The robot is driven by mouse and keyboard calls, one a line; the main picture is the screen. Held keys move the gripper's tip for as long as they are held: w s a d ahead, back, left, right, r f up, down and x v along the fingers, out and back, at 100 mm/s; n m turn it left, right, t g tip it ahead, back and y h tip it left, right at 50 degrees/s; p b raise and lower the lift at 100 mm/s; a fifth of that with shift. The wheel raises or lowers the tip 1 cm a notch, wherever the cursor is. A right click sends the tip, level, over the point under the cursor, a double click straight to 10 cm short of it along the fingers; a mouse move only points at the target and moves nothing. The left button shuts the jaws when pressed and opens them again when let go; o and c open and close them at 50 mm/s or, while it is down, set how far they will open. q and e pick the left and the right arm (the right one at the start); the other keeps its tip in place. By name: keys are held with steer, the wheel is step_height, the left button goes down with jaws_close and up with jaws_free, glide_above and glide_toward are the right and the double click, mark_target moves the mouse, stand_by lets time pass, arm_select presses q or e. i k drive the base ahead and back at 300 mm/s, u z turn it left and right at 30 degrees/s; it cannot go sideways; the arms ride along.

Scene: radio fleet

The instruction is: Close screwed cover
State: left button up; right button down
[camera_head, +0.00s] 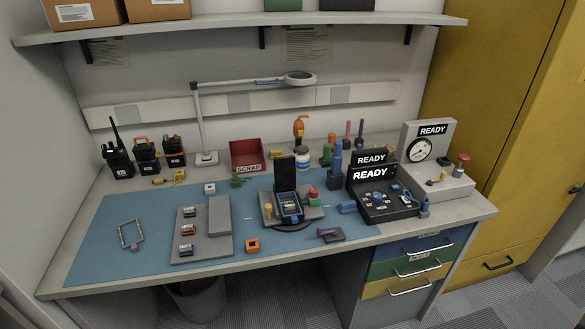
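A dark device (290,207) with a bluish face lies in a grey fixture (311,213) on a round dark base, in the middle of the bench. An upright black panel (285,173) stands right behind it; I cannot tell whether this is its cover, raised on a hinge, or a separate part. Any screws are too small to make out. A purple-handled tool (328,231) lies on a dark block just in front and to the right. Neither of my grippers shows in the head view.
A blue mat (150,210) covers much of the bench. A grey tray (211,247) with small parts is left of the fixture. Black "READY" units (372,175) and a gauge unit (429,145) stand to the right. A lamp (200,115) and red scrap bin (246,152) are behind.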

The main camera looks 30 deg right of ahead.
mark_target(284, 167)
steer(key=k, duration=0.8)
steer(key=u, duration=0.75)
steer(key=i, duration=0.9)
steer(key=z, duration=0.4)
steer(key=i, duration=0.85)
steer(key=z, duration=0.8)
